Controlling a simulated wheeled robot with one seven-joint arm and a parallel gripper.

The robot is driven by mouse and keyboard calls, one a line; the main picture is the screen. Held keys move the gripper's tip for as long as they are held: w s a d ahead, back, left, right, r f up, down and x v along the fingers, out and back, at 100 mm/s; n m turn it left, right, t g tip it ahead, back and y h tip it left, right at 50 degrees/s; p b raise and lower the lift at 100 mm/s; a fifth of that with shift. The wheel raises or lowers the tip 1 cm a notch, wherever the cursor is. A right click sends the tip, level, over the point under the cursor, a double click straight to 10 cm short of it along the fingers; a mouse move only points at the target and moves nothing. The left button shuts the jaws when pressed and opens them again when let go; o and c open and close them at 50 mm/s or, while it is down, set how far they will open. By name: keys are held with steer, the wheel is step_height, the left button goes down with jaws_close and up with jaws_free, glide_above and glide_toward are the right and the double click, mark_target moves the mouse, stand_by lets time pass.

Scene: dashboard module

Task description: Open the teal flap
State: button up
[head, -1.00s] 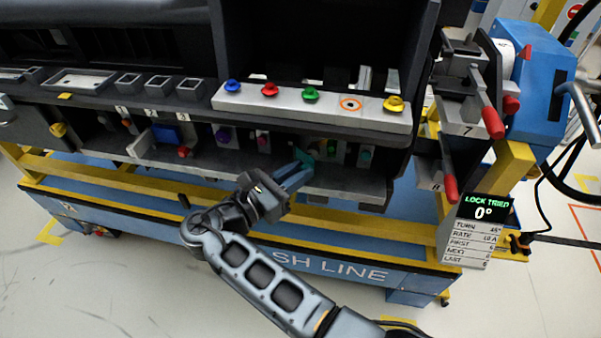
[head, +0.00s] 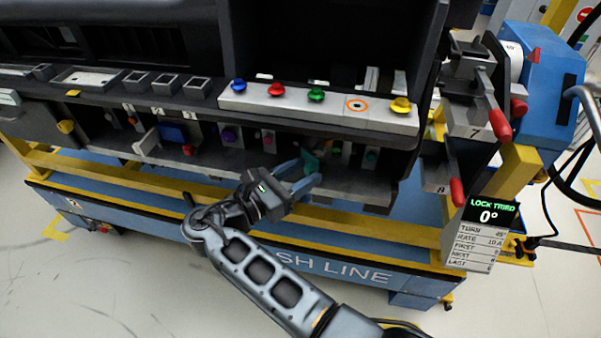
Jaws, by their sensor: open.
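The teal flap (head: 311,162) is a small piece low in the dashboard's lower recess, right of the middle. It looks tilted out from the recess; how far it is open I cannot tell. My gripper (head: 303,177) is open, with its two blue fingers apart just in front of and below the flap. The fingertips hide part of the area beside the flap, and I cannot tell whether they touch it.
A grey strip (head: 290,108) with blue, red, green and yellow knobs overhangs the recess. Red-handled levers (head: 499,125) stand at right. The yellow rail (head: 370,228) runs below my gripper.

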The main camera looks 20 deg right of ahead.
steer(key=b+v, duration=0.1)
steer(key=v, duration=0.6)
steer(key=shift+a, duration=0.4)
steer(key=shift+s, duration=0.15)
